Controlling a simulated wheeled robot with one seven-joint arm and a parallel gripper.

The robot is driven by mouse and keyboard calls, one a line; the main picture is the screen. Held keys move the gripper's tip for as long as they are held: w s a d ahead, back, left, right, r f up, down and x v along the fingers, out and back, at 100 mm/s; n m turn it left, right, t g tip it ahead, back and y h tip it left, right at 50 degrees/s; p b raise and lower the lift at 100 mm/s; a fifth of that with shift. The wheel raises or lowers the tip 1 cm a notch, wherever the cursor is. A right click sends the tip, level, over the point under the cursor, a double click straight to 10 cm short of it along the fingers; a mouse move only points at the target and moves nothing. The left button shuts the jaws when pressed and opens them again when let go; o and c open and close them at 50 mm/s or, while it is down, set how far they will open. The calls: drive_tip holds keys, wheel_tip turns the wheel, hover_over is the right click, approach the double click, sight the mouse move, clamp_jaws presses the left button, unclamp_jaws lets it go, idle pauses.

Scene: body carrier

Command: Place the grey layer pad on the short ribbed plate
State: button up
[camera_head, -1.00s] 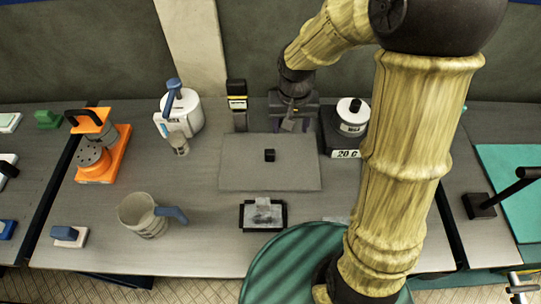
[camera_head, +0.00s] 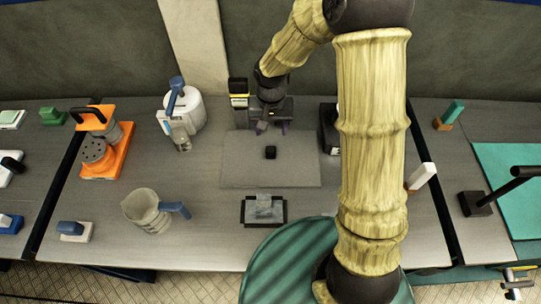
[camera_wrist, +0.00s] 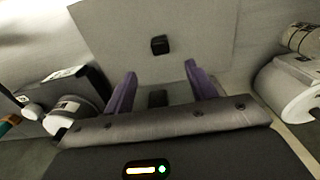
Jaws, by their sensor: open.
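The grey layer pad (camera_head: 245,172) appears to be the flat grey sheet lying mid-table, with a small black block-like knob (camera_head: 270,152) at its middle. In the wrist view the sheet (camera_wrist: 110,38) and its knob (camera_wrist: 159,46) lie ahead of my fingers. My gripper (camera_head: 272,128) is over the pad's back edge, open and empty, beyond the knob. Its two purple fingers (camera_wrist: 162,84) are spread apart in the wrist view. I cannot surely pick out the short ribbed plate; a black-framed tray (camera_head: 249,222) with a greyish clear piece (camera_head: 264,207) lies in front of the pad.
A grey jug (camera_head: 145,211) stands front left. An orange tool (camera_head: 108,160) and a white canister (camera_head: 186,110) are further back left. A black boxy scale (camera_head: 329,128) is right of the pad, partly behind my arm. A teal mat (camera_head: 505,165) lies far right.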

sight(271, 149)
wheel_tip(271, 149, down, 7)
drive_tip(key=shift+w+r+p, duration=0.1)
drive_tip(key=shift+r+p, duration=0.1)
drive_tip(key=shift+p, duration=0.2)
wheel_tip(271, 149, down, 5)
drive_tip(key=shift+r+p, duration=0.1)
drive_tip(key=shift+p, duration=0.7)
drive_tip(key=shift+f, duration=0.2)
